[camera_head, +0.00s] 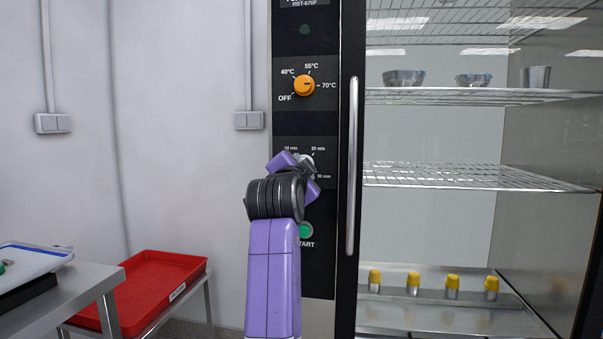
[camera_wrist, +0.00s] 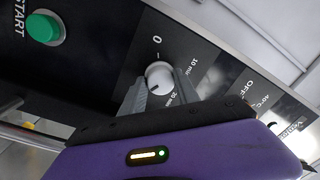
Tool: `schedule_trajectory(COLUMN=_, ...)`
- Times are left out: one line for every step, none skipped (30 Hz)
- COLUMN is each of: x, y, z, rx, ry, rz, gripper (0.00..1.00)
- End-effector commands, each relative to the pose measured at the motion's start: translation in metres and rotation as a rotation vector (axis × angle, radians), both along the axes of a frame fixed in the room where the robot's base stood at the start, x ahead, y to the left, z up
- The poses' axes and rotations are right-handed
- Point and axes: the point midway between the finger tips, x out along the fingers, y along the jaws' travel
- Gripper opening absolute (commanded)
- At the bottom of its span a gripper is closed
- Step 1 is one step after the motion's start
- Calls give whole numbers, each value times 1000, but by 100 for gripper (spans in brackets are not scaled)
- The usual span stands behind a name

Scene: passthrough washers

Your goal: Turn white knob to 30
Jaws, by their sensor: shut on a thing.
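The white knob (camera_wrist: 160,73) is on the black control panel, with 0, 10 min and 20 min printed around it. In the wrist view my gripper (camera_wrist: 157,86) has a grey finger on each side of it and is shut on it. A small dark mark shows on the lower left of the knob's face there, near the left finger. In the head view my gripper (camera_head: 300,166) covers most of the white knob (camera_head: 307,160). The 30 min label (camera_head: 324,176) shows to its lower right there. The exact setting is hard to tell.
An orange temperature knob (camera_head: 304,85) is above, and a green START button (camera_head: 305,231) is below. A vertical door handle (camera_head: 352,165) stands close on the right, beside the glass-fronted cabinet. A red tray (camera_head: 150,290) is at lower left.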

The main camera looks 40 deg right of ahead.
Motion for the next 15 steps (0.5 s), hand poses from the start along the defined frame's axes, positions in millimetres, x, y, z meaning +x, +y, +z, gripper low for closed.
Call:
schedule_trajectory(x=1, y=0, z=-4, rx=7, ry=2, rz=-1, gripper=0)
schedule_trajectory(x=1, y=0, z=-4, rx=9, ry=1, rz=0, gripper=0)
schedule_trajectory(x=1, y=0, z=-4, rx=10, ry=-1, rz=0, gripper=0)
schedule_trajectory(x=1, y=0, z=-4, rx=11, ry=-2, rz=0, gripper=0)
schedule_trajectory(x=1, y=0, z=-4, rx=11, ry=-2, rz=0, gripper=0)
schedule_trajectory(x=1, y=0, z=-4, rx=11, ry=-2, rz=0, gripper=0)
schedule_trajectory(x=1, y=0, z=-4, rx=11, ry=-2, rz=0, gripper=0)
schedule_trajectory(x=1, y=0, z=-4, rx=11, ry=-2, rz=0, gripper=0)
schedule_trajectory(x=1, y=0, z=-4, rx=11, ry=-2, rz=0, gripper=0)
schedule_trajectory(x=1, y=0, z=-4, rx=11, ry=-2, rz=0, gripper=0)
schedule_trajectory(x=1, y=0, z=-4, rx=11, ry=-2, rz=0, gripper=0)
schedule_trajectory(x=1, y=0, z=-4, rx=11, ry=-2, rz=0, gripper=0)
schedule_trajectory(x=1, y=0, z=-3, rx=11, ry=-2, rz=0, gripper=0)
schedule_trajectory(x=1, y=0, z=-3, rx=11, ry=-2, rz=0, gripper=39)
schedule_trajectory(x=1, y=0, z=-3, rx=10, ry=-2, rz=-1, gripper=47)
